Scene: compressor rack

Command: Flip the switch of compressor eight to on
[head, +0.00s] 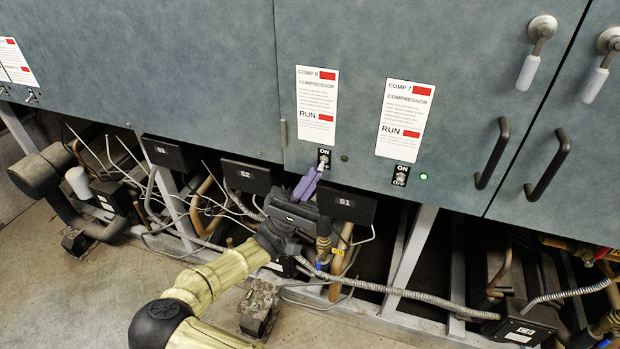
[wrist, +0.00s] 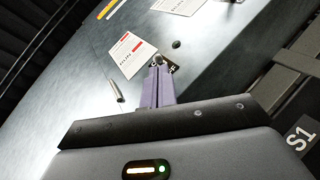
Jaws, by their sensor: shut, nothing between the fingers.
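The compressor eight switch (head: 324,155) sits on a small black ON/OFF plate under the COMP 8 label (head: 317,94). My gripper (head: 318,171) is shut and empty, its purple fingers pointing up at the lower part of this plate. In the wrist view the gripper tips (wrist: 158,68) are right at the switch's round metal tip (wrist: 158,59); I cannot tell if they touch. The fingers partly cover the plate, and the lever's position is unclear. The small indicator lamp (head: 344,158) right of the switch is dark.
The compressor seven switch (head: 401,176) is close on the right, with a lit green lamp (head: 423,176). Black door handles (head: 492,153) stick out farther right. Below the panel edge are S1 (head: 346,204) and S2 (head: 245,175) boxes, pipes and cables.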

